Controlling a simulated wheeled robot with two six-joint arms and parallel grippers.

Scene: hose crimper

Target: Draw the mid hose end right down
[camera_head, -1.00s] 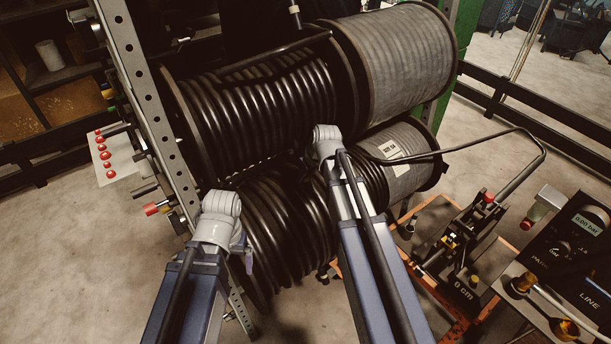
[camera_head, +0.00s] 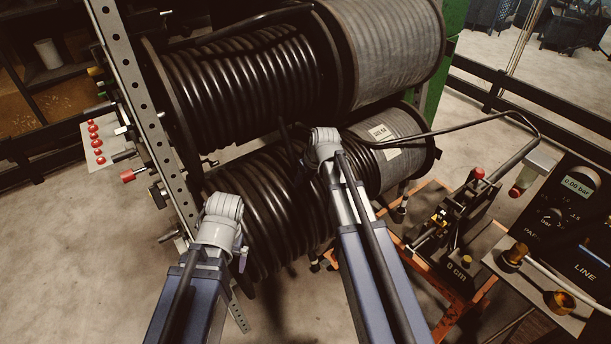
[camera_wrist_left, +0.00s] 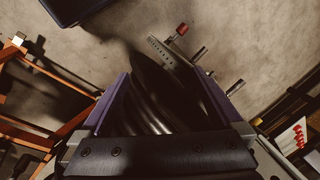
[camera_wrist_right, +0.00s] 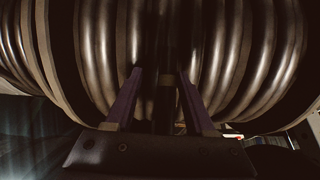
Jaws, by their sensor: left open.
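The lower reel of black hose (camera_head: 262,225) is in the middle of the head view, partly covered by my arms. In the right wrist view its windings fill the upper part. A dark upright hose piece (camera_wrist_right: 166,100) with a paler band stands between the fingers of my right gripper (camera_wrist_right: 160,75), in front of the windings. I cannot tell whether the fingers press on it. A short upright dark hose piece (camera_head: 285,135) also shows left of my right wrist in the head view. My left gripper (camera_wrist_left: 165,78) is open and empty, with the reel's edge beyond its fingers.
An upper black hose reel (camera_head: 245,90) and a grey reel (camera_head: 385,50) sit above. A perforated steel post (camera_head: 135,110) with red knobs beside it stands left. A crimping device (camera_head: 455,220) on an orange frame and a gauge panel (camera_head: 575,210) stand right. Floor is clear at lower left.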

